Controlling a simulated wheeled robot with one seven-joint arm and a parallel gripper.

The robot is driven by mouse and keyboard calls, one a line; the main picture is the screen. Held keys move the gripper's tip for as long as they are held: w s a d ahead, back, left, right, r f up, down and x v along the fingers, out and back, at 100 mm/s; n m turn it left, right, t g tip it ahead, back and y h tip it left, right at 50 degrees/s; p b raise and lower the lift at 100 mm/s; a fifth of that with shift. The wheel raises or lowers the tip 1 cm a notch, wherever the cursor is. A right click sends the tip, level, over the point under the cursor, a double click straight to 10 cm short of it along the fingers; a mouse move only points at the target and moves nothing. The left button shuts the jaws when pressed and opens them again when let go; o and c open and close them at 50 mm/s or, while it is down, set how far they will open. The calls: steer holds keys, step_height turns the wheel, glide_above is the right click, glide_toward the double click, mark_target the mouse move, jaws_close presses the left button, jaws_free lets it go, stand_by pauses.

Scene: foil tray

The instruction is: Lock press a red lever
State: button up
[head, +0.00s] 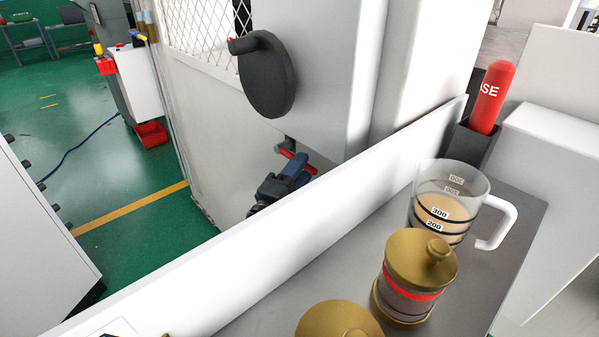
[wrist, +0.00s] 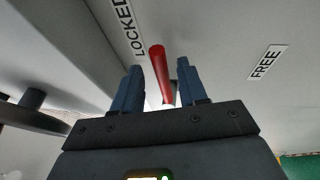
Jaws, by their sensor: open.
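The red lever (wrist: 160,68) shows in the wrist view on the pale underside of the press (head: 312,75). It lies between the two blue fingers of my gripper (wrist: 160,86), with a gap visible on each side. A LOCKED label (wrist: 126,27) is just left of the lever and a FREE label (wrist: 267,62) is farther right. In the head view, the lever (head: 286,153) is a small red piece below the press body, partly hidden by my gripper (head: 292,174). My gripper is open. Whether a finger touches the lever cannot be told.
A white panel (head: 260,235) edges the grey counter in front of my gripper. On the counter stand a glass measuring mug (head: 440,205), a brass-lidded jar (head: 420,255) and another brass lid (head: 338,322). A black handwheel (head: 267,78) juts from the press above my gripper.

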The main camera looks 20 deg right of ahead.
steer(key=b+v, duration=0.1)
steer(key=v, duration=0.6)
steer(key=shift+s+a, duration=0.25)
steer(key=shift+a, duration=0.05)
stand_by(0.3)
